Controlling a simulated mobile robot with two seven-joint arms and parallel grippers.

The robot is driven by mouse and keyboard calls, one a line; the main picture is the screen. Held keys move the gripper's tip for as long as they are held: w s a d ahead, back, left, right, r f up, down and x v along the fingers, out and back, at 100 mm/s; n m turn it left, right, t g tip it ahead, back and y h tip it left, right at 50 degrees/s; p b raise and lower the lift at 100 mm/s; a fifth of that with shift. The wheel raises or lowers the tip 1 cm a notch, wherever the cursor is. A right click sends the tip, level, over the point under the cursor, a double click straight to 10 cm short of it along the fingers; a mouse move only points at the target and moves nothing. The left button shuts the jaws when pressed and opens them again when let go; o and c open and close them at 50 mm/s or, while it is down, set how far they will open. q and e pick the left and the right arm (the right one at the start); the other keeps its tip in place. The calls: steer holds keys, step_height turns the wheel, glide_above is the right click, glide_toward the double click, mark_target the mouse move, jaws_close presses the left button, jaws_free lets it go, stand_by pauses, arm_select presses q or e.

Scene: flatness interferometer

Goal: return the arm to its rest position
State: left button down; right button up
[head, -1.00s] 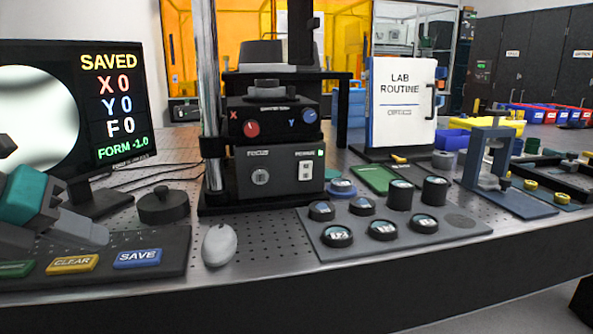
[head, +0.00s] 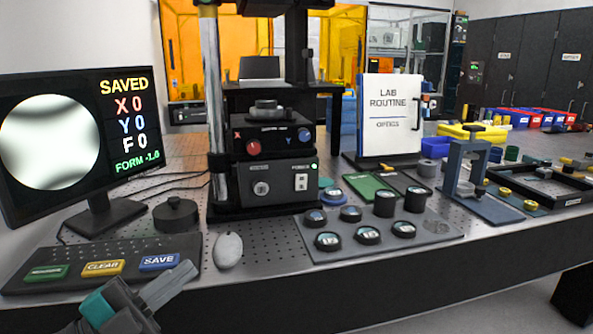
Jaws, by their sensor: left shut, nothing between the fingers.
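My left gripper (head: 168,284) is at the lower left of the head view, just in front of the bench's front edge and below the button panel (head: 190,243). It is grey with a teal part, its fingers point up and to the right, and it is shut with nothing in it. The fingertips overlap the panel's front edge in the picture; I cannot tell the exact gap. My right gripper is out of the picture.
The panel has green, yellow CLEAR and blue SAVE buttons. A monitor (head: 122,140) reading SAVED, a grey mouse (head: 228,251), the interferometer (head: 275,185) and a tray of black round pieces (head: 325,257) stand on the bench (head: 420,270). Free floor shows at lower right.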

arm_select(q)
steer(key=s+a+f+n+t+y+p, duration=0.1)
steer(key=a+f+n+y+p, duration=0.1)
steer(key=f+n+y, duration=0.6)
steer(key=s+a+f+n+t+y+p, duration=0.1)
steer(key=s+a+f+n+y, duration=0.1)
steer(key=f+n+y, duration=0.5)
steer(key=s+d+f+n+g, duration=0.1)
steer(key=s+f+n+g, duration=0.1)
steer(key=s+f, duration=0.2)
steer(key=s+d+f+n+g+p, duration=0.1)
steer(key=s+f+n+g, duration=0.1)
steer(key=s+f, duration=0.3)
step_height(320, 180, down, 4)
steer(key=shift+s+d+f+n+g, duration=0.15)
steer(key=shift+d+n+g, duration=0.25)
steer(key=shift+g, duration=0.3)
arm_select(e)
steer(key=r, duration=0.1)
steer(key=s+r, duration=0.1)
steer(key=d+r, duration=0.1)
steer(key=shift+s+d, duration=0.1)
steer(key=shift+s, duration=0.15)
